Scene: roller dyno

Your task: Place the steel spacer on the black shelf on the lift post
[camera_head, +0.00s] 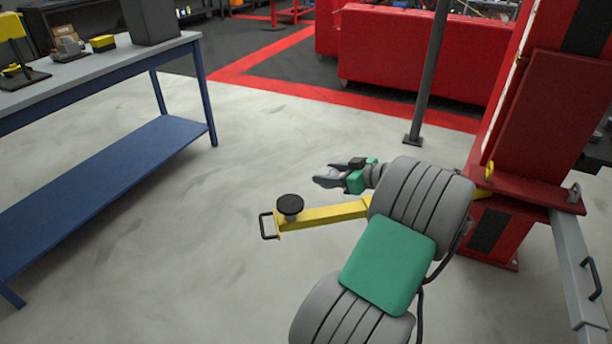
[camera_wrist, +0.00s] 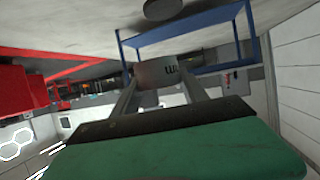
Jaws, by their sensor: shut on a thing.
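The steel spacer (camera_wrist: 157,74), a short grey cylinder with dark marks on its side, is held between the two fingers of my gripper (camera_wrist: 160,90) in the wrist view. In the head view my gripper (camera_head: 328,177) is in mid-air, left of the red lift post (camera_head: 545,110) and just beyond the yellow lift arm. The spacer cannot be told apart from the grey fingers there. I cannot clearly make out the black shelf on the post. Dark panels show on the post, and my arm hides part of the area near its base.
The yellow lift arm (camera_head: 322,215) with a round black pad (camera_head: 290,205) reaches left below my arm. A dark pole (camera_head: 430,75) stands behind. A blue workbench (camera_head: 110,150) is at left and red cabinets (camera_head: 410,55) at the back. The floor between is clear.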

